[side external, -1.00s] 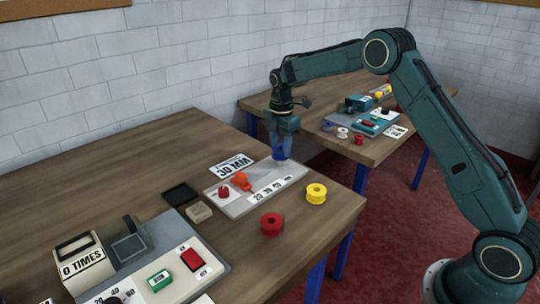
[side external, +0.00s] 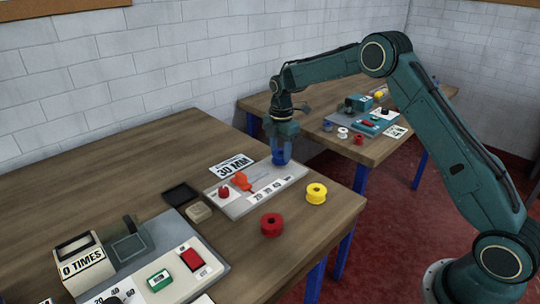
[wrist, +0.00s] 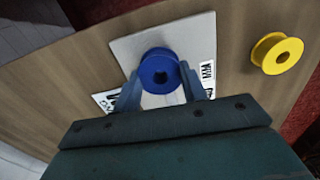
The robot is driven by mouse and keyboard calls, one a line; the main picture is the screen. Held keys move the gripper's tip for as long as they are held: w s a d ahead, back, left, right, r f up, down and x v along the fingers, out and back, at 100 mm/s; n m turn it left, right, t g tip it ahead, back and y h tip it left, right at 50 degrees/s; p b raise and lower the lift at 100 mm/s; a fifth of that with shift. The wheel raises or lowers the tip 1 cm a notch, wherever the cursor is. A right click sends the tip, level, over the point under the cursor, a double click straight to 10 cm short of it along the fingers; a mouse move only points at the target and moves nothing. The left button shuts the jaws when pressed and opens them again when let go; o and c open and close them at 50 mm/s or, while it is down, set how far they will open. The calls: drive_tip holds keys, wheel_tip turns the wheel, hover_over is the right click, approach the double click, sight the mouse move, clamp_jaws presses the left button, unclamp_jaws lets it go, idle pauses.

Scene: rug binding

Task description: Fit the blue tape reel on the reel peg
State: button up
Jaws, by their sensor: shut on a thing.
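My gripper (side external: 281,146) is shut on the blue tape reel (side external: 279,158) just above the far right end of the light grey board (side external: 236,210). In the wrist view the reel (wrist: 160,70) sits flange-up between the two fingers (wrist: 160,88), with a dark hole at its centre. The board (wrist: 128,47) is under it. I cannot make out the reel peg; it may be hidden by the reel or fingers. I cannot tell whether the reel touches anything below.
A yellow reel (side external: 316,193) and a red reel (side external: 271,224) stand on the wooden table near its right edge. The board carries an orange pointer (side external: 241,182) and a red knob (side external: 223,192). A dark tray (side external: 181,194) and a counter unit (side external: 85,259) are to the left.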

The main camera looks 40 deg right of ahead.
drive_tip(key=shift+f, duration=0.6)
drive_tip(key=o, duration=1.1)
drive_tip(key=shift+c, duration=0.2)
wheel_tip(320, 180, up, 14)
drive_tip(key=shift+f, duration=0.1)
idle(0.4)
